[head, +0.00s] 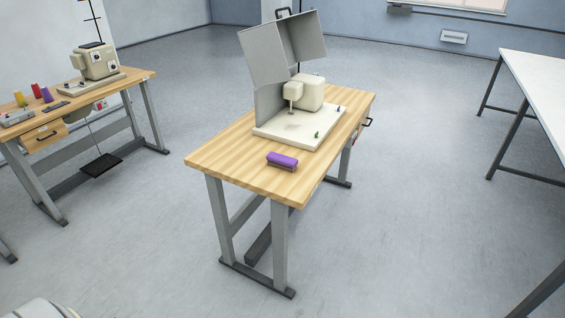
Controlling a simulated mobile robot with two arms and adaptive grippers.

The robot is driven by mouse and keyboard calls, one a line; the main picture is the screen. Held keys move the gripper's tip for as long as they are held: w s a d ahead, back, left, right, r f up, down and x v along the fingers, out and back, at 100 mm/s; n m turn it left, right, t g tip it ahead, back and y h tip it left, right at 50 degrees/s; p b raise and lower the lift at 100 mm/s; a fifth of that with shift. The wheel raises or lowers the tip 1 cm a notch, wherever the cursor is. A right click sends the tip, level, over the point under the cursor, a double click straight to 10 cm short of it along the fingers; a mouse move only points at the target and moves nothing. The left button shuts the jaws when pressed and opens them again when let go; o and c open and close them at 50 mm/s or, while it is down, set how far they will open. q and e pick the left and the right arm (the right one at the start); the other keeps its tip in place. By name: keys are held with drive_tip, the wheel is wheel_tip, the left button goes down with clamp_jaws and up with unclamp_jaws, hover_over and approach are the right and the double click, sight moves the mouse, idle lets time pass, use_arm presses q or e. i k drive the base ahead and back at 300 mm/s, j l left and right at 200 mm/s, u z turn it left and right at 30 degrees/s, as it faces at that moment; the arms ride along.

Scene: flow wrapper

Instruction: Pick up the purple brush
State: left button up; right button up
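The purple brush (283,159) lies on the near part of a wooden-topped table (225,160) in the middle of the head view. It has a purple top and a darker underside that rests on the tabletop. Its whole upper side shows and nothing covers it. Neither of my grippers shows in this view.
A cream machine on a pale base plate (275,134) with raised grey panels (262,60) stands just behind the brush. Another workbench (135,77) with a machine and coloured spools is at the left. A white table (540,85) is at the right. The floor between is clear.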

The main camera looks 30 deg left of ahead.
sight(281, 161)
drive_tip(key=i+j, duration=0.3)
drive_tip(key=j, duration=0.15)
drive_tip(key=i+j, duration=0.3)
drive_tip(key=j, duration=0.15)
